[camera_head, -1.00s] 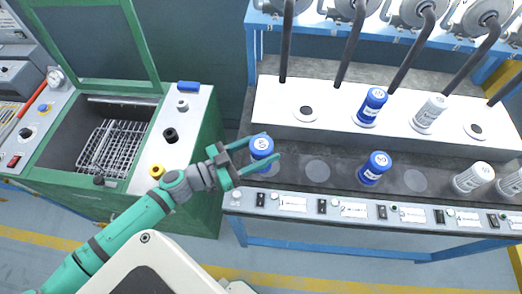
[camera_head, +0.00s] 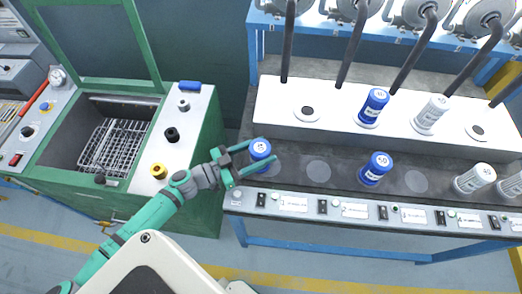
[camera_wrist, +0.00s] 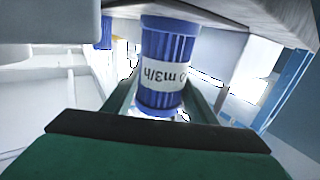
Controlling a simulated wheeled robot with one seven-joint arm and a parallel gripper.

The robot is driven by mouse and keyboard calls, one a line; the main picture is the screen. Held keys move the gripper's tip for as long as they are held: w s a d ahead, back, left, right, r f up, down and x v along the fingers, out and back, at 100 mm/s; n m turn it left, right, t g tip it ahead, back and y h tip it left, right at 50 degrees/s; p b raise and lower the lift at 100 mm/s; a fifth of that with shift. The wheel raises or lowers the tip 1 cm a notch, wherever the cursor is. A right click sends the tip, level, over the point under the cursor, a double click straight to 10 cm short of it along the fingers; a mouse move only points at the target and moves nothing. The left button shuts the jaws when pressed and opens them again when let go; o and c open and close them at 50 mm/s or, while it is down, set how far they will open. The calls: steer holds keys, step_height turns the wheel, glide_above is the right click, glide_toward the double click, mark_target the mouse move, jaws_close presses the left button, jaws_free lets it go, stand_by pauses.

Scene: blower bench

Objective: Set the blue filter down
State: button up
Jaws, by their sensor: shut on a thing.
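The blue filter (camera_head: 260,149) is upright between the fingers of my gripper (camera_head: 262,154), over the left end of the bench's dark lower shelf (camera_head: 292,178). My gripper is shut on it from the left. In the wrist view the filter (camera_wrist: 167,62) stands between the two green fingers (camera_wrist: 165,98), with its white label showing upside down. I cannot tell whether its base touches the shelf.
Another blue filter (camera_head: 375,168) stands on the lower shelf to the right, past a grey round spot (camera_head: 317,171). A blue filter (camera_head: 372,106) and a white one (camera_head: 431,114) stand on the white ledge (camera_head: 340,119). A green machine (camera_head: 198,150) is at left.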

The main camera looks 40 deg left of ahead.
steer(key=o, duration=1.3)
steer(key=shift+f, duration=0.1)
steer(key=v, duration=0.6)
steer(key=shift+s+a, duration=0.2)
steer(key=shift+s, duration=0.2)
steer(key=shift+s+a, duration=0.1)
steer(key=shift+s, duration=0.25)
